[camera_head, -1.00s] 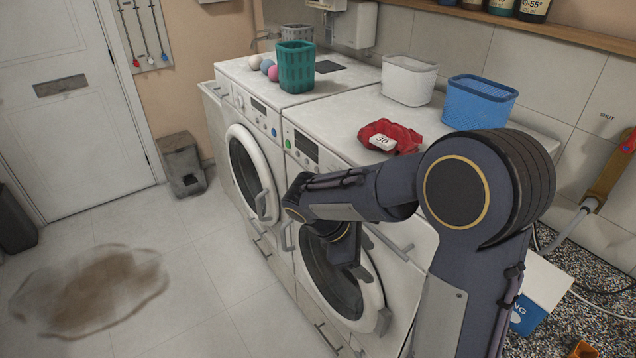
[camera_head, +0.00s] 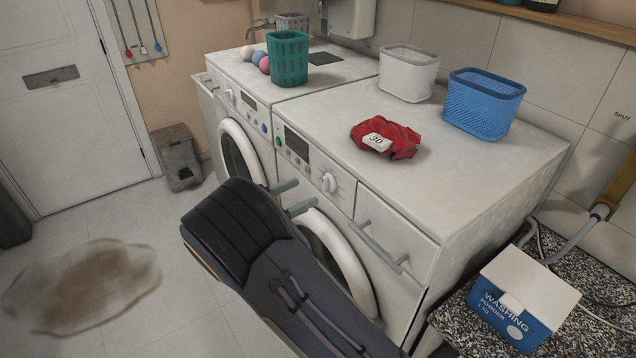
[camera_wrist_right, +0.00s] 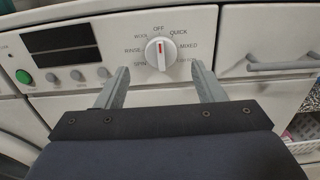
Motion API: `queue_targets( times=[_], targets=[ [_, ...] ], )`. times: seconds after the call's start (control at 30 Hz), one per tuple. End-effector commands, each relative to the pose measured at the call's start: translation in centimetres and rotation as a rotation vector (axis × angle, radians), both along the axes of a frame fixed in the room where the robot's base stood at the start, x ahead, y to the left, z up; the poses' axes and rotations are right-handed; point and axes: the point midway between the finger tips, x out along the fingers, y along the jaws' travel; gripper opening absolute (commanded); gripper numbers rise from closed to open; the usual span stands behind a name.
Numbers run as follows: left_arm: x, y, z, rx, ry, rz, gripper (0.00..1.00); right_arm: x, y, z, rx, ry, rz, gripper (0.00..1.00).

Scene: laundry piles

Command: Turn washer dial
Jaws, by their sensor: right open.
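The nearer washer (camera_head: 400,190) has a round white dial (camera_head: 328,182) on its front panel. In the right wrist view the dial (camera_wrist_right: 160,54) sits centred, with its red mark pointing up toward OFF. QUICK and MIXED are printed to its right, RINSE and SPIN to its left; other labels are hard to read. My right gripper (camera_head: 307,194) is open in front of the panel, just left of the dial in the head view. In the wrist view its fingers (camera_wrist_right: 160,70) stand either side of the dial's lower part, apart from it, with nothing between them. My left gripper is out of view.
A drawer handle (camera_head: 380,248) juts out right of the dial. A red cloth (camera_head: 402,148) tagged 30, a white basket (camera_head: 408,74) and a blue basket (camera_head: 482,104) stand on top. A washing powder box (camera_head: 522,300) is at lower right.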

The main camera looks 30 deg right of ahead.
Motion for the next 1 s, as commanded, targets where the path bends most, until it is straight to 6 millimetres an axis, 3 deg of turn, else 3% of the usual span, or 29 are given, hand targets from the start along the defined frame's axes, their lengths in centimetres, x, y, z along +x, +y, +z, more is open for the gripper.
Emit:
queue_targets(
  times=[0.3,0.7,1.0],
  targets=[
    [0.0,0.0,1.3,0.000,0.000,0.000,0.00,0.3,-4.9,0.2,0.002,0.000,-0.003,0.62],
    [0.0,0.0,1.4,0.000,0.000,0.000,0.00,0.4,-5.9,0.0,0.004,-0.001,-0.002,0.62],
    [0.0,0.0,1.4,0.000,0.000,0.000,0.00,0.4,-5.9,0.0,0.004,-0.001,-0.002,0.24]
  ],
)
